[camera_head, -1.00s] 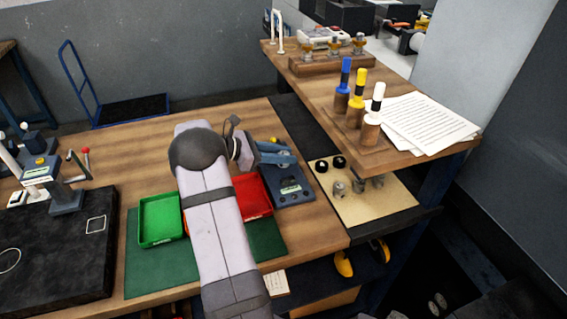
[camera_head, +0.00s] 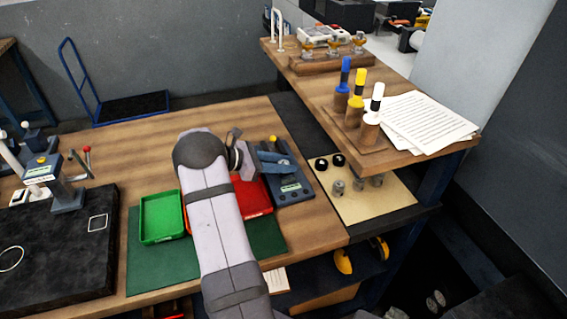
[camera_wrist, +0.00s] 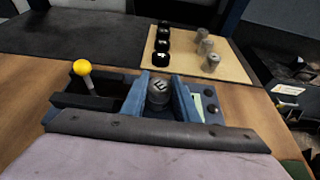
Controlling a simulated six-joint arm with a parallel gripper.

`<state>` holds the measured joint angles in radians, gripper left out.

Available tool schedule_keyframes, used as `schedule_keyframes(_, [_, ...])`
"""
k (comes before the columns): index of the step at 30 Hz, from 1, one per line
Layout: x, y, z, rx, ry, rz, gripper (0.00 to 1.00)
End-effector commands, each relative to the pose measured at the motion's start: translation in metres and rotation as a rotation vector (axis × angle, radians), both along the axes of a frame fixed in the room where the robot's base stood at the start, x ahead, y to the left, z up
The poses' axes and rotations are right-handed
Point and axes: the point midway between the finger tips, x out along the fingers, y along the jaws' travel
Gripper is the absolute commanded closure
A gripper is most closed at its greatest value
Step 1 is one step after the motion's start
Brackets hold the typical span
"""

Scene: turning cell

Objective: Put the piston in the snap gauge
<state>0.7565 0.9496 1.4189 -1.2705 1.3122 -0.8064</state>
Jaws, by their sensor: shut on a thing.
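In the wrist view the piston (camera_wrist: 159,91) is a short grey metal cylinder with a dark letter-like mark on top. My gripper (camera_wrist: 160,98) is shut on it, with one blue finger on either side. The piston is hidden in the head view, where my gripper (camera_head: 275,163) is over the snap gauge (camera_head: 293,187). The gauge is a dark blue block with a small display, buttons and a yellow knob (camera_head: 273,139). In the wrist view the gauge (camera_wrist: 208,108) shows behind and beside the fingers, with its knob (camera_wrist: 82,67) at left. Whether the piston touches the gauge is unclear.
A green tray (camera_head: 161,218) and a red tray (camera_head: 256,197) flank my arm. A tan board (camera_head: 385,206) with grey pistons (camera_head: 358,185) and black round parts (camera_head: 339,160) lies right of the gauge. A raised wooden shelf (camera_head: 420,155) stands behind it.

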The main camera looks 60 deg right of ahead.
Motion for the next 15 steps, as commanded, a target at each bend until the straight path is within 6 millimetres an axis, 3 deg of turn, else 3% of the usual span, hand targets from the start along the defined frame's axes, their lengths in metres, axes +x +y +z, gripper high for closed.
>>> schedule_keyframes(1, [0.0001, -0.0001, -0.0011, 0.000, 0.000, 0.000, 0.68])
schedule_keyframes(3, [-0.0002, 0.0001, -0.0007, 0.000, 0.000, -0.001, 0.54])
schedule_keyframes(15, [-0.0032, 0.0022, -0.0021, 0.006, 0.006, -0.010, 0.54])
